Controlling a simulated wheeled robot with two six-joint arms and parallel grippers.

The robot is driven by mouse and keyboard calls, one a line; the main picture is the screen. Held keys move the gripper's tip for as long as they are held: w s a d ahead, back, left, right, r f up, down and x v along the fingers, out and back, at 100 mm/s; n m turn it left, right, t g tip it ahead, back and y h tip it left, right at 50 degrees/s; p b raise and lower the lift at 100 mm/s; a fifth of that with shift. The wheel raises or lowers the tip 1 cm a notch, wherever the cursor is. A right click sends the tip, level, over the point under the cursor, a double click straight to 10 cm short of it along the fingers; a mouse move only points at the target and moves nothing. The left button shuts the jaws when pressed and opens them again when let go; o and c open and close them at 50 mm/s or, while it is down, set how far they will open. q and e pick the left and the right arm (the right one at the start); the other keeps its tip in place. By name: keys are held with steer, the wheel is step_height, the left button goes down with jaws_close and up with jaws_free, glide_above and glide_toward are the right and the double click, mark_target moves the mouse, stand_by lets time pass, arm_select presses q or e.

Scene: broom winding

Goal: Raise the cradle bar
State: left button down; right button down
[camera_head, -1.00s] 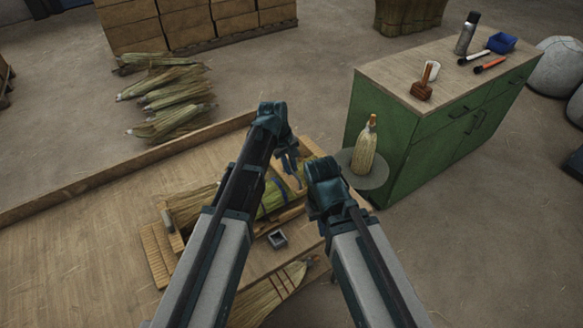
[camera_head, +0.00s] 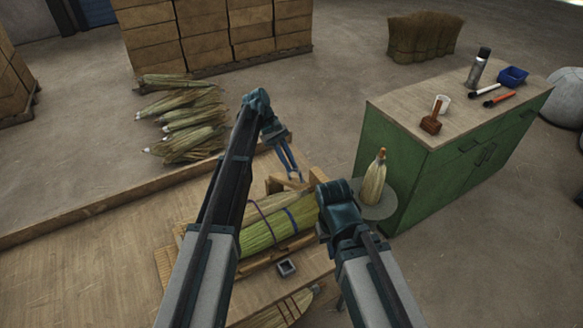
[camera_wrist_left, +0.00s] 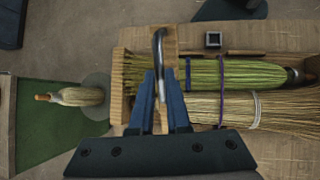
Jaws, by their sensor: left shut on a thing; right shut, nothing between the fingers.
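My left gripper (camera_head: 292,165) is at the far end of the wooden cradle, above its edge. In the left wrist view its two blue fingers (camera_wrist_left: 160,78) are closed around a bent metal bar (camera_wrist_left: 158,45), which lies over a wooden piece of the cradle (camera_wrist_left: 169,38). A green broom bundle (camera_head: 262,232) and a paler one lie side by side in the cradle, with coloured bands around them; they also show in the left wrist view (camera_wrist_left: 255,74). My right gripper (camera_head: 335,210) is beside the cradle's right end. Its fingertips are hidden behind its wrist.
A small dark square box (camera_head: 287,267) sits on the bench in front of the cradle. A single broom (camera_head: 374,180) stands on a round grey stand to the right. Beyond it is a green cabinet (camera_head: 450,165) with tools on top. Loose bundles (camera_head: 190,120) lie on the floor at the back.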

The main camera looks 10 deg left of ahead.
arm_select(q)
steer(key=shift+w, duration=0.1)
stand_by(0.3)
steer(key=c, duration=0.9)
jaws_free()
steer(key=shift+a+r, duration=0.1)
steer(key=p+v, duration=1.1)
steer(key=v, duration=0.2)
steer(key=shift+w+a+r, duration=0.15)
steer(key=shift+a+r, duration=0.05)
steer(key=shift+r, duration=0.05)
